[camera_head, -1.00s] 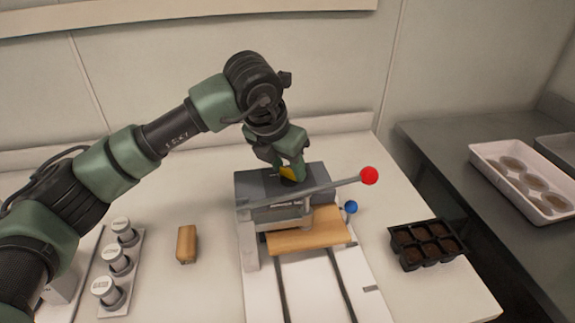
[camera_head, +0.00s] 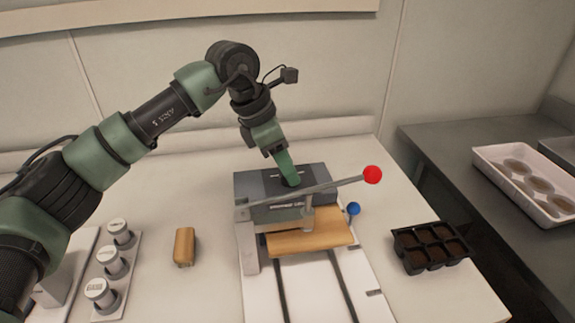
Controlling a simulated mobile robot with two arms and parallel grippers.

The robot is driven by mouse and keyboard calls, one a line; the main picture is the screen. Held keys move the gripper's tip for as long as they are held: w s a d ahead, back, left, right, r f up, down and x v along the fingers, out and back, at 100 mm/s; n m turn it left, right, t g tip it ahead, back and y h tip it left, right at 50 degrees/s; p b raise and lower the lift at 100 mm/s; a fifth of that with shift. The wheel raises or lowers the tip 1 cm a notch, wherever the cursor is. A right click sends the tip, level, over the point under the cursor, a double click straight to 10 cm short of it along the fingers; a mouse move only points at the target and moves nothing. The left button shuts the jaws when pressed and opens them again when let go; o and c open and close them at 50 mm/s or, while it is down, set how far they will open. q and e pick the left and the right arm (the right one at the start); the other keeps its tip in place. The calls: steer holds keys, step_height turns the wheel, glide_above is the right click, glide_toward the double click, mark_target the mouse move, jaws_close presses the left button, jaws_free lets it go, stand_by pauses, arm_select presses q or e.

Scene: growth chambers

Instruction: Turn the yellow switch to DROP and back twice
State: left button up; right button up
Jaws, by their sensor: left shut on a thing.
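The machine with the yellow switch is a grey box (camera_head: 262,187) on the white table, with a long lever across its front. My left gripper (camera_head: 288,178) is at the top of the box, tilted down from the upper left, and shut on the switch. The yellow of the switch is hidden behind the green fingers now. Any DROP marking is too small to read. My right gripper is not in view.
The lever ends in a red ball (camera_head: 372,175), near a blue knob (camera_head: 353,208). A wooden board (camera_head: 308,240) lies below. A wooden block (camera_head: 184,246) and several lidded jars (camera_head: 110,262) stand left. A black cell tray (camera_head: 430,246) stands right, a white tray (camera_head: 482,158) beyond.

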arm_select(q)
steer(key=m+g, duration=0.1)
steer(key=m, duration=0.1)
steer(key=m+g+p, duration=0.1)
steer(key=m, duration=0.1)
steer(key=shift+w+r+m, duration=0.2)
steer(key=shift+m, duration=0.1)
steer(key=shift+w+f+m+g+y+p, duration=0.15)
steer(key=shift+m+g+p, duration=0.4)
steer(key=shift+m, duration=0.7)
steer(key=shift+s+r+m+g+y+p, duration=0.15)
steer(key=shift+m+g+p, duration=0.2)
steer(key=shift+m+p, duration=0.65)
steer(key=shift+w+f+m+b, duration=0.1)
steer(key=shift+m+b, duration=0.2)
steer(key=shift+m, duration=0.05)
steer(key=o, duration=1.4)
steer(key=shift+c, duration=0.2)
steer(key=v, duration=0.7)
steer(key=shift+r+b, duration=0.35)
steer(key=shift+w, duration=0.1)
